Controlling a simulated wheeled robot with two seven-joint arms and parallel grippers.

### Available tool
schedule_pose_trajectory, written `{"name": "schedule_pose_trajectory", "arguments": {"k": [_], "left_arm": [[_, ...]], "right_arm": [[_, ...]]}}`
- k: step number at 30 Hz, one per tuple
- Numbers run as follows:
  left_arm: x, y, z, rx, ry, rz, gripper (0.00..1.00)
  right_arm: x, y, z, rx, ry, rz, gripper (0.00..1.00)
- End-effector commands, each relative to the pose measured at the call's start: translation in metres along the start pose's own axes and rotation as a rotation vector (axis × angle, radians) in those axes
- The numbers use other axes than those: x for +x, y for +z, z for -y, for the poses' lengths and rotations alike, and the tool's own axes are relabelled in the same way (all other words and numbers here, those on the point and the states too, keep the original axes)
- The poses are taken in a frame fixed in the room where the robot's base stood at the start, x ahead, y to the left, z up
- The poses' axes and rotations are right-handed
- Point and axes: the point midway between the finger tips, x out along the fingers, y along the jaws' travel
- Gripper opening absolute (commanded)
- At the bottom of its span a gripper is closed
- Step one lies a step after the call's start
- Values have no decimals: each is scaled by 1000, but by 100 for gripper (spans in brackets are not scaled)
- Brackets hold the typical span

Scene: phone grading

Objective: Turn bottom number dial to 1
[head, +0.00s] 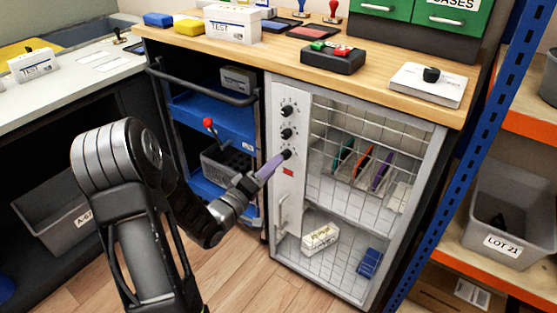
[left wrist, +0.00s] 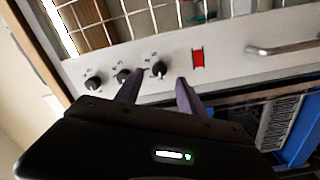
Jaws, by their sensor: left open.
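Three black number dials stand in a column on the light panel of the cabinet. The bottom dial (head: 287,154) is just above the red switch (head: 288,172); the middle dial (head: 286,133) and top dial (head: 287,111) are above it. In the left wrist view the bottom dial (left wrist: 158,69) is the one nearest the red switch (left wrist: 198,58). My left gripper (head: 281,158), with purple fingers, reaches the bottom dial. Its fingertips (left wrist: 160,76) are apart, one on each side of that dial; contact is unclear. The numbers are too small to read. My right gripper is out of view.
The wire-mesh cabinet door (head: 365,125) is right of the panel, with colored items behind it. A metal handle (head: 281,215) is below the switch. A blue-shelved cart (head: 215,116) stands to the left, close to my left arm.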

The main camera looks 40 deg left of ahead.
Motion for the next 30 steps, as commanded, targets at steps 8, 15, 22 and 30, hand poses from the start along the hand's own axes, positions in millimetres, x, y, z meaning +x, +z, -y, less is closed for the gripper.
{"name": "schedule_pose_trajectory", "arguments": {"k": [8, 15, 22, 30], "left_arm": [[-29, 0, 0, -1, 0, 0, 46], [-30, 0, 0, -1, 1, 0, 46], [-30, 0, 0, -1, 1, 0, 46], [-30, 2, 13, 108, -52, 8, 46]], "right_arm": [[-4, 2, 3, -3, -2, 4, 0], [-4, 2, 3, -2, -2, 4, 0], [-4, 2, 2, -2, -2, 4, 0], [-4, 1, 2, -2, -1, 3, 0]]}}
